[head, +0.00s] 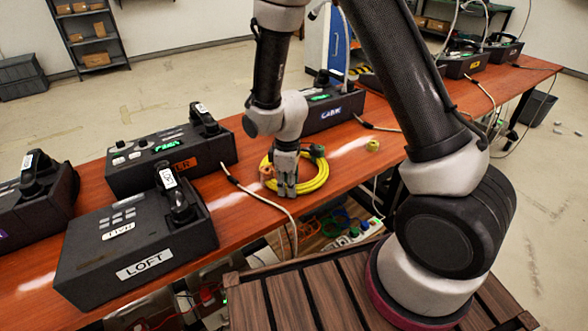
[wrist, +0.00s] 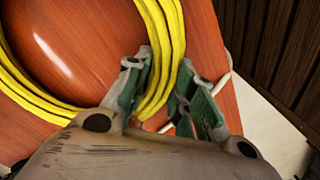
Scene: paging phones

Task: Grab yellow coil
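The yellow coil (head: 323,174) lies flat on the reddish wooden table in the head view. It also shows as a bundle of yellow strands in the wrist view (wrist: 173,30). My gripper (head: 287,190) points down at the coil's near side. In the wrist view, my gripper's two green-lined fingers (wrist: 168,72) stand apart, one on each side of the strands. Small gaps seem to show beside the strands; firm contact is not clear. Part of the coil is hidden behind my gripper and wrist.
Black paging phones, one labelled LOFT (head: 140,245), stand on the table (head: 345,160) to the left. Another phone (head: 330,108) is behind the coil. A pale cable (head: 262,196) runs past the gripper's left. A small yellow-green piece (head: 373,146) sits right of the coil.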

